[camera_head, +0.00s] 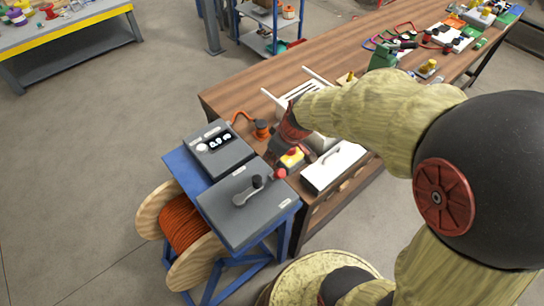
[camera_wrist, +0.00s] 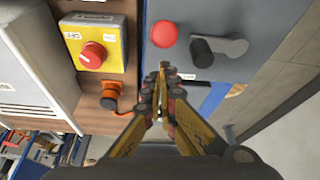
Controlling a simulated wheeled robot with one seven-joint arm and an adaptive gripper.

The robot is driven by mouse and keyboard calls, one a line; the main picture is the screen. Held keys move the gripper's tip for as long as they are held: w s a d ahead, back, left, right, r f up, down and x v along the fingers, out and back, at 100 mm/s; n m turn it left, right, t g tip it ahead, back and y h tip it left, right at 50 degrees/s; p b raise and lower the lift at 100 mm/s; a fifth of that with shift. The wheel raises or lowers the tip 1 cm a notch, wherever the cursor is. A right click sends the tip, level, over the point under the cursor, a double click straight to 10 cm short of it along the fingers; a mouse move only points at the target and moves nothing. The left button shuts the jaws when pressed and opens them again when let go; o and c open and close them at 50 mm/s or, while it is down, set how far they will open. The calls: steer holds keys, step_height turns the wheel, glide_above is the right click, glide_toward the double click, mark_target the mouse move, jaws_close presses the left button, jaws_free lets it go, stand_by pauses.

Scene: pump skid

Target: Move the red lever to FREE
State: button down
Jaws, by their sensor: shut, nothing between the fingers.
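The red lever's round red knob (camera_head: 280,173) sits at the right edge of the sloped grey box (camera_head: 240,222) on the blue stand. In the wrist view the red knob (camera_wrist: 164,34) is near the top centre on the grey panel, seen almost end on, so its shaft is hidden. A black-knobbed lever (camera_wrist: 205,50) on a light grey plate is just right of it. A white label (camera_wrist: 188,77) lies below, too small to read. My gripper (camera_wrist: 163,72) is shut and empty. Its tips appear below the red knob, apart from it. In the head view my gripper is partly hidden.
A yellow box with a red knob (camera_wrist: 92,56) is on the bench to the left, with an orange connector (camera_wrist: 111,92) below it. A second grey box (camera_head: 217,150) stands behind the lever box. A cable reel (camera_head: 185,225) stands below left.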

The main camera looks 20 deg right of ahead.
steer(key=shift+r, duration=0.55)
steer(key=s+p+v, duration=0.1)
steer(key=p+v, duration=0.2)
steer(key=v, duration=0.6)
steer(key=shift+p, duration=0.35)
steer(key=shift+a, duration=0.1)
stand_by(0.3)
